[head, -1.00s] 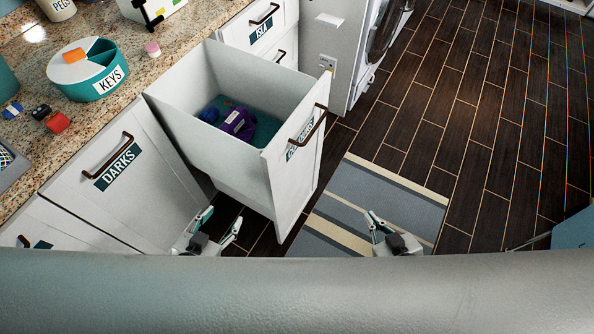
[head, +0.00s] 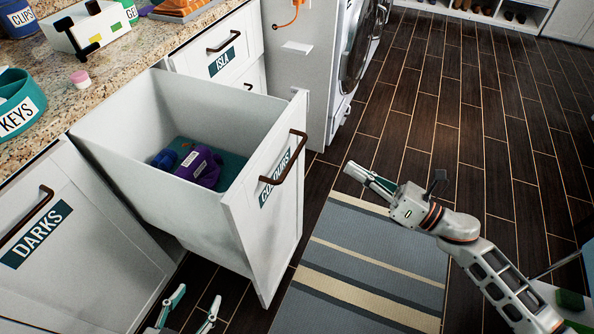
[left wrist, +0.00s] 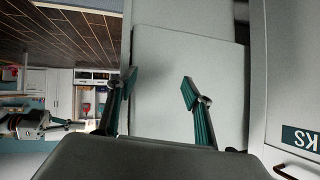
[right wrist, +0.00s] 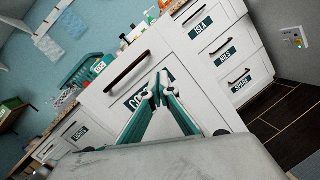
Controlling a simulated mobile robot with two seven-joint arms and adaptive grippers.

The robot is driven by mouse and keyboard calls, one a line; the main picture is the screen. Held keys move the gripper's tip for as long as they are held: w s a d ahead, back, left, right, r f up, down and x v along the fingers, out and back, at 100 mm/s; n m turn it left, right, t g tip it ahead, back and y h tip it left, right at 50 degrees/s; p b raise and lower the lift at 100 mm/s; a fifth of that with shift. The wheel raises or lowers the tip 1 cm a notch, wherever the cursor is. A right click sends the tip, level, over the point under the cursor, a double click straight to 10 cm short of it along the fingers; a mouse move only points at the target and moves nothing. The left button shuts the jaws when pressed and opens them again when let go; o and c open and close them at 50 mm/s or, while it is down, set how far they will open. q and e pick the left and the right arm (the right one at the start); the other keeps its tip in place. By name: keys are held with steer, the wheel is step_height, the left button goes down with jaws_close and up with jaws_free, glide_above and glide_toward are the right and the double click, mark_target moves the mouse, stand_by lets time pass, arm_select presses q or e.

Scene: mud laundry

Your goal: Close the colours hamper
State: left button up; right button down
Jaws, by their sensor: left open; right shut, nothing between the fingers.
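The colours hamper (head: 165,235) is a white pull-out bin standing open from the cabinet, with purple and blue cloth inside. Its front panel carries a dark bar handle (head: 290,158) and a teal label, partly hidden by the handle. My right gripper (head: 352,172) is shut and empty, to the right of the front panel and apart from it. In the right wrist view the panel's handle (right wrist: 127,72) and label lie beyond the fingertips. My left gripper (head: 190,305) is open at the bottom edge, below the hamper's side. The left wrist view shows the hamper's pale side (left wrist: 165,75) beyond its fingers.
The closed darks hamper front (head: 60,225) is at the left under the granite counter (head: 90,90). Closed drawers (head: 215,55) and a front-loading machine (head: 365,45) stand behind. A striped rug (head: 350,270) lies on the dark floor, with open floor to the right.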

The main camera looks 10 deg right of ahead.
step_height(320, 180, down, 6)
steer(key=r+n+g+y+b, duration=0.1)
steer(key=n+g+b, duration=0.15)
steer(key=n, duration=0.35)
arm_select(q)
steer(key=shift+g, duration=0.4)
steer(key=f, duration=0.1)
steer(key=s+f, duration=0.1)
steer(key=f+p, duration=0.1)
steer(key=shift+s+a+f, duration=0.2)
steer(key=shift+s+f, duration=0.1)
steer(key=shift+f, duration=0.05)
arm_select(e)
steer(key=w+a+n+g, duration=0.1)
steer(key=w+a+n, duration=0.1)
steer(key=w+a, duration=0.5)
steer(key=a, duration=0.5)
steer(key=shift+f, duration=0.3)
steer(key=shift+w+a+g, duration=0.1)
steer(key=shift+g, duration=0.15)
